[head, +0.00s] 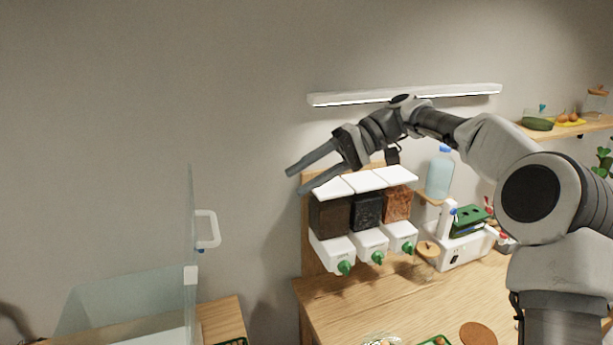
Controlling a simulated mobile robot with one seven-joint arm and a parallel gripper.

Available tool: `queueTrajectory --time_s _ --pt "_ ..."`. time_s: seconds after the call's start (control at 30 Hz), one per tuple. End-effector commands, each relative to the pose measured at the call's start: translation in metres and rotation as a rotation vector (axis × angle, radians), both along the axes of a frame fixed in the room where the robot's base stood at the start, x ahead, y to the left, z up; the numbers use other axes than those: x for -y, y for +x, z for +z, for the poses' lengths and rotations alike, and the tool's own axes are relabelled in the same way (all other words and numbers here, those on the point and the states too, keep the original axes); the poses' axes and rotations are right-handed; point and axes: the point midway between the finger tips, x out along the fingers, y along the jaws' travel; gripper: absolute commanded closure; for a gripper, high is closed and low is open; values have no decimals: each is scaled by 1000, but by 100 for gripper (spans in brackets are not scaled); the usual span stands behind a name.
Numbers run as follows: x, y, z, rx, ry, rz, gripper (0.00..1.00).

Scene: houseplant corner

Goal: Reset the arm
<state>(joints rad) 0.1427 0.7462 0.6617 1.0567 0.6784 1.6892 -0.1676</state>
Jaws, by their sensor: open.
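My gripper (303,180) is at the end of my arm, which reaches in from the right of the head view. Its two long grey fingers are spread apart and point left and slightly down. Nothing is between them. In the picture the lower finger overlaps the left white lid of a soil dispenser (331,218); I cannot tell whether they touch. The dispenser row has dark, black and reddish-brown fills, white lids and green knobs.
A wooden table (345,300) carries the dispensers, a white device (462,249) and a brown disc (478,333). A blue bottle (439,175) stands behind. A glass case (130,310) with an upright pane is at lower left. A lamp bar (340,99) is on the wall. Upper left is clear.

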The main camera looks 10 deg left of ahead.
Motion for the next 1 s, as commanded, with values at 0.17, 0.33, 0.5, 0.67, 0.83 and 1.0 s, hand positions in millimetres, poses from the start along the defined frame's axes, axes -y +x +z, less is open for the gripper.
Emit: queueTrajectory --time_s 0.17,0.33,0.5,0.67,0.83,1.0 --pt "0 -1 0 2 -5 0 55" --pt "0 -14 -8 41 -92 -24 55" --pt "11 -41 -28 134 -281 -93 55" --pt "38 -64 -46 233 -454 -183 55" --pt "76 -88 -63 341 -610 -288 55" --pt "122 -116 -77 444 -737 -403 55"
